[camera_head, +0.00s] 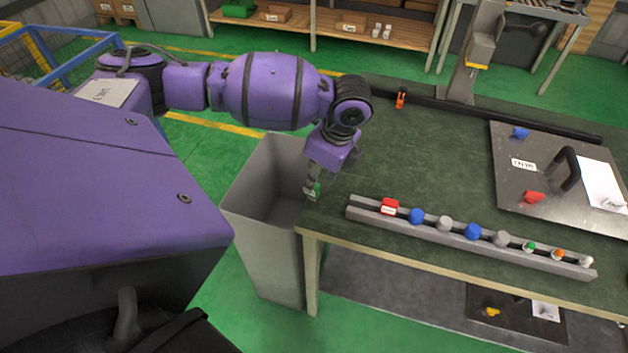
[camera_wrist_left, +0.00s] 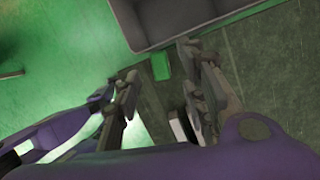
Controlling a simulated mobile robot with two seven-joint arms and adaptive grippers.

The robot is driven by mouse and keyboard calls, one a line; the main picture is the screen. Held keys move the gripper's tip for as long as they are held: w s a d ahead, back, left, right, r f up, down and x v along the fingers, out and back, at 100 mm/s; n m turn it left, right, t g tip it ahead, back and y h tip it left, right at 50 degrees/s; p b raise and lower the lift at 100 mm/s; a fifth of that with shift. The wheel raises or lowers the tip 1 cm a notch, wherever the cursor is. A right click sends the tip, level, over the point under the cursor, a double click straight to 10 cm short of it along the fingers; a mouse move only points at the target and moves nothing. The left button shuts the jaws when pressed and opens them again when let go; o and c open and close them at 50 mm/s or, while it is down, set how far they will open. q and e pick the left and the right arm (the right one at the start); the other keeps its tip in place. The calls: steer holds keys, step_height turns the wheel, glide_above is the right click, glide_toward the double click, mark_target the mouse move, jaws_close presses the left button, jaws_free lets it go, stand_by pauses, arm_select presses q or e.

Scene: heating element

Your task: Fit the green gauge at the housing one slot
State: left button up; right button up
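A small green block (camera_head: 317,190), which may be the green gauge, shows by my left gripper at the table's left edge, beside the grey bin. It also shows in the left wrist view (camera_wrist_left: 160,66), between and beyond the fingertips, with a gap on both sides. My left gripper (camera_head: 311,190) points down over that edge. Its fingers (camera_wrist_left: 157,62) are spread and appear empty. A dark plate with a black handle (camera_head: 508,185), perhaps the housing, lies at the table's right with a blue piece (camera_head: 520,132) and a red piece (camera_head: 534,196). I cannot identify slot one. My right gripper is not in view.
A grey rail (camera_head: 430,231) along the table's front holds a red labelled block (camera_head: 389,206), blue and grey round pieces and small coloured pieces, one green-topped (camera_head: 529,246). An open grey bin (camera_head: 245,215) stands left of the table. The table's middle (camera_head: 430,150) is clear.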

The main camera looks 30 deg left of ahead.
arm_select(q)
steer(key=v, duration=0.9)
